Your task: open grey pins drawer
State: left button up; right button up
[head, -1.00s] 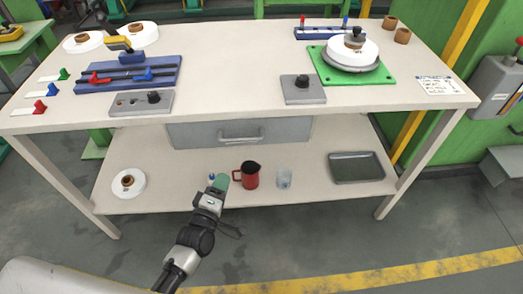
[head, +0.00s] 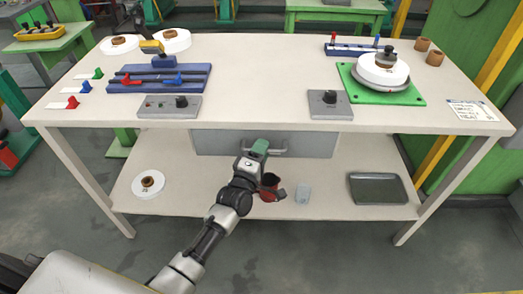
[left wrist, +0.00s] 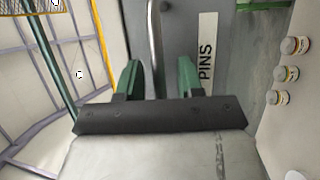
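The grey drawer (head: 312,145) hangs under the table top and looks closed in the head view. Its bar handle (head: 278,151) sits on the middle of its front. In the left wrist view the drawer front (left wrist: 180,40) carries a white label reading PINS. My left gripper (head: 259,148) is at the left part of the handle. In the left wrist view its two green fingers (left wrist: 158,80) are apart, with the handle (left wrist: 154,40) running between them. Whether either finger touches the handle I cannot tell. My right gripper is not in view.
The table top (head: 260,75) is just above my left gripper. On the lower shelf (head: 335,180), a red mug (head: 268,186) is partly hidden by my arm, beside a clear cup (head: 303,193). A dark tray (head: 377,188) lies right, a white spool (head: 148,183) left.

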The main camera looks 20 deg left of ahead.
pick_arm(q)
grip_shut()
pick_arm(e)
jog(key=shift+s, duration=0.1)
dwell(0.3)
